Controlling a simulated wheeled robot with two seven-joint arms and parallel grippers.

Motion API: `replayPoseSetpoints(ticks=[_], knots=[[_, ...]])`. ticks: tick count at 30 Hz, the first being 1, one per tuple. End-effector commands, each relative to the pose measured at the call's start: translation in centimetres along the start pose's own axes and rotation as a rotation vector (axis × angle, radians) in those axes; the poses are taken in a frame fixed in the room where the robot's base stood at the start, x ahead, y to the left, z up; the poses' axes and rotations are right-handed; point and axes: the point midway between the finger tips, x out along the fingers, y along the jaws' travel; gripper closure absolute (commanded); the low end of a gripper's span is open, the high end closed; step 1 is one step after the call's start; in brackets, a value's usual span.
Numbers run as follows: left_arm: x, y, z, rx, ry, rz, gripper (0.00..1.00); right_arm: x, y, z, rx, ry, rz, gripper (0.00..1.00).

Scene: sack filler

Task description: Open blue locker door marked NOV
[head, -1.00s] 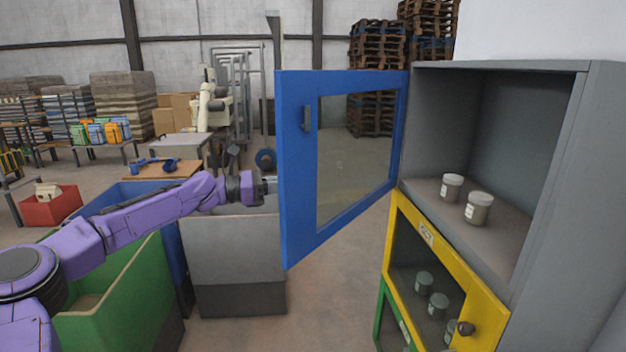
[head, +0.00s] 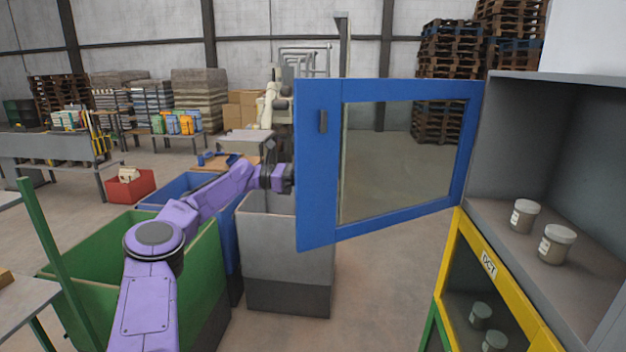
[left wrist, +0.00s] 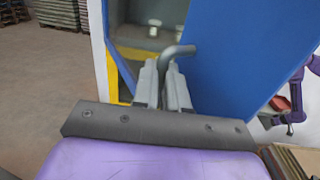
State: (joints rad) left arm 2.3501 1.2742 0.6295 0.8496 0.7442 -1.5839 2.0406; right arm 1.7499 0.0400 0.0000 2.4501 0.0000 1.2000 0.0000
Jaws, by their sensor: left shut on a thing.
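The blue locker door (head: 318,200) stands swung wide open in the head view, its window facing me and its hinge side at the locker on the right. No NOV label can be read on the side I see. My left arm reaches behind the door's free edge, and the door hides its fingertips in the head view. In the left wrist view my left gripper (left wrist: 165,85) is shut on the bent grey door handle (left wrist: 178,51), close against the blue door. My right gripper is not in view.
The open upper compartment (head: 560,120) holds two lidded jars (head: 556,244). Below it is a shut yellow door (head: 452,250) marked OCT. A grey bin (head: 285,250) and a green bin (head: 205,270) stand left of the door. Floor between grey bin and locker is clear.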

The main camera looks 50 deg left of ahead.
Motion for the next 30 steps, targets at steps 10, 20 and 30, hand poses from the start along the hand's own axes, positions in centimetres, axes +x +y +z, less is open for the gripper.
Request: replayPoseSetpoints(ticks=[10, 20, 30], knots=[[-0.3, -0.1, 0.3, 0.001, -0.003, 0.005, 0.63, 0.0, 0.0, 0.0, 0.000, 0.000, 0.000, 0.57], [-1.5, 0.0, 0.0, 0.002, -0.004, 0.011, 0.63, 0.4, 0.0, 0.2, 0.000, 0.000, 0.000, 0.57], [-9.1, -0.1, 0.0, 0.002, 0.000, 0.013, 0.63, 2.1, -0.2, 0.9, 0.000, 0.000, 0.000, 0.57]])
